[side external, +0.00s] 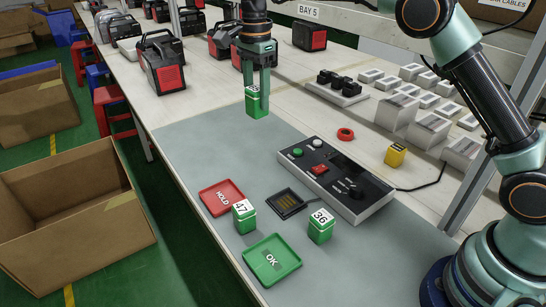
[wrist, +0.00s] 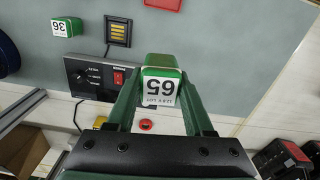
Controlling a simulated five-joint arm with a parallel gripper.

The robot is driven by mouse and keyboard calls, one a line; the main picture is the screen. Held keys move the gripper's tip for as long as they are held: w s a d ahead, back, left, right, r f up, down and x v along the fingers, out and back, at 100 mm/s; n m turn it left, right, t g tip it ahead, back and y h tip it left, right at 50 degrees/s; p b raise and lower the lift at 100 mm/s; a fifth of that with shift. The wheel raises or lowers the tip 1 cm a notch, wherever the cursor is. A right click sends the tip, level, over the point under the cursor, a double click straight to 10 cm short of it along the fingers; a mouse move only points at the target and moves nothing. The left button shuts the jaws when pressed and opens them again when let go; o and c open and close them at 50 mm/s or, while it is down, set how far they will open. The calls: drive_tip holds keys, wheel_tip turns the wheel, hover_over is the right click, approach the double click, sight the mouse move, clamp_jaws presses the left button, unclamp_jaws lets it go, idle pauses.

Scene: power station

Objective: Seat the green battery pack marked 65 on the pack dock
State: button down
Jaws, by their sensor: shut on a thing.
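The green battery pack marked 65 (wrist: 160,85) is held upright between the fingers of my gripper (wrist: 163,100), its white label facing the wrist camera. In the side view the pack (side external: 256,105) hangs below my gripper (side external: 261,90), which is shut on it, above the back part of the grey mat. The pack dock (side external: 286,203) is a dark square with yellow contacts on the mat, empty and apart from the pack. It also shows in the wrist view (wrist: 118,32), at the top left of centre.
Green packs marked 47 (side external: 244,216) and 36 (side external: 320,226) stand near the dock. A red HOLD tray (side external: 222,207) and a green OK tray (side external: 288,248) lie on the mat. A control box (side external: 350,195) stands right of the dock. The mat's back left is clear.

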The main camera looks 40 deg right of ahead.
drive_tip(key=shift+m, duration=0.5)
drive_tip(key=shift+s+f, duration=1.95)
drive_tip(key=shift+f, duration=1)
drive_tip(key=shift+s+f, duration=1.95)
drive_tip(key=shift+f, duration=0.95)
drive_tip(key=shift+s+f, duration=1.95)
drive_tip(key=shift+f, duration=1)
drive_tip(key=shift+f, duration=0.6)
drive_tip(key=shift+c, duration=1)
unclamp_jaws()
wheel_tip(320, 180, up, 12)
drive_tip(key=s+d+r+n+t, duration=0.5)
drive_tip(key=s+d+r+n, duration=0.4)
drive_tip(key=n, duration=0.9)
drive_tip(key=s+d, duration=0.2)
drive_tip(key=s, duration=0.1)
drive_tip(key=shift+s+r+t, duration=0.25)
drive_tip(key=shift+r+t, duration=0.05)
